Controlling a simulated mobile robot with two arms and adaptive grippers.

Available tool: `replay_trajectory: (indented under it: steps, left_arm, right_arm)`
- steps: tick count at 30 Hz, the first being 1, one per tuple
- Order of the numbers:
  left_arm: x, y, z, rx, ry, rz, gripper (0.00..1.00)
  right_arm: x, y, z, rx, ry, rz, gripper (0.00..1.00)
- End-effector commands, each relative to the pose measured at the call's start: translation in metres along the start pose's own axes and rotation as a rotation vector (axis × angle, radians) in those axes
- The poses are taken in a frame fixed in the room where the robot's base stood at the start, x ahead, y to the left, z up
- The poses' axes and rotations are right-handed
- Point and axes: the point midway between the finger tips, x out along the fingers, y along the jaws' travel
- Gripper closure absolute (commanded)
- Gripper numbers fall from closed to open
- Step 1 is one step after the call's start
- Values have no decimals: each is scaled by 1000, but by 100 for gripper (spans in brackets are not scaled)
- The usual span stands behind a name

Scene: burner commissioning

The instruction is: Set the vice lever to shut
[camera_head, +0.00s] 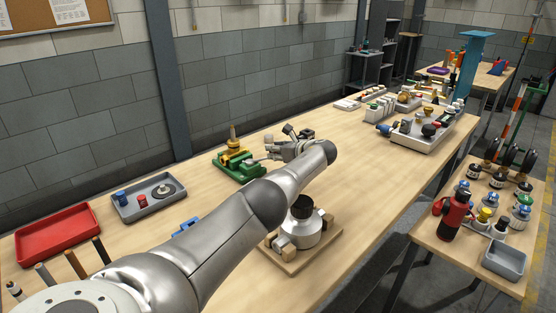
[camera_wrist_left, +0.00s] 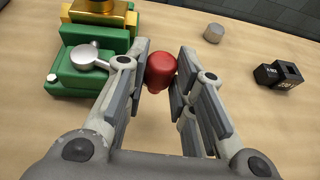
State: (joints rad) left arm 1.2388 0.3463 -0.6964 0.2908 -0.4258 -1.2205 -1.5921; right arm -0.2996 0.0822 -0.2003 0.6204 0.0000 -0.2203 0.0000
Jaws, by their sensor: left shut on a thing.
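The green vice (camera_head: 240,170) stands on the long bench with a brass-coloured part (camera_head: 234,146) in it. In the left wrist view the vice (camera_wrist_left: 75,82) is at the upper left. Its silver lever (camera_wrist_left: 88,56) reaches right toward my left gripper (camera_wrist_left: 160,75), and part of it is hidden behind a finger. A red knob (camera_wrist_left: 160,69) sits between the two fingers, in line with the lever, and the gripper is shut on it. In the head view my left gripper (camera_head: 278,150) is just right of the vice. My right gripper is not in view.
A grey tray (camera_head: 128,212) and a red tray (camera_head: 55,238) lie to the left. A silver pot-like unit on a wooden base (camera_head: 290,262) stands in front of my arm. A grey cylinder (camera_wrist_left: 213,33) and a black block (camera_wrist_left: 270,74) lie right of the gripper.

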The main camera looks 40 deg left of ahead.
Motion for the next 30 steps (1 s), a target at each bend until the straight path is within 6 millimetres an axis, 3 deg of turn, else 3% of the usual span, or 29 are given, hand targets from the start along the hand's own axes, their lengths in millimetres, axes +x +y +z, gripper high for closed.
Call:
replay_trajectory:
  steps: [1, 16, 17, 21, 30]
  left_arm:
    - [7, 6, -4, 4, 2, 15, 100]
    - [10, 8, -4, 9, 6, 23, 100]
    - [10, 8, -4, 9, 6, 23, 75]
    - [10, 9, -5, 9, 6, 24, 57]
    - [7, 5, -4, 6, 6, 17, 54]
  right_arm:
    - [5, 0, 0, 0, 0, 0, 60]
    - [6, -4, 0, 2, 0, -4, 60]
    - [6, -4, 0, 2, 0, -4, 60]
    - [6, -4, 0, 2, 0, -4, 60]
    - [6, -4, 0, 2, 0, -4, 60]
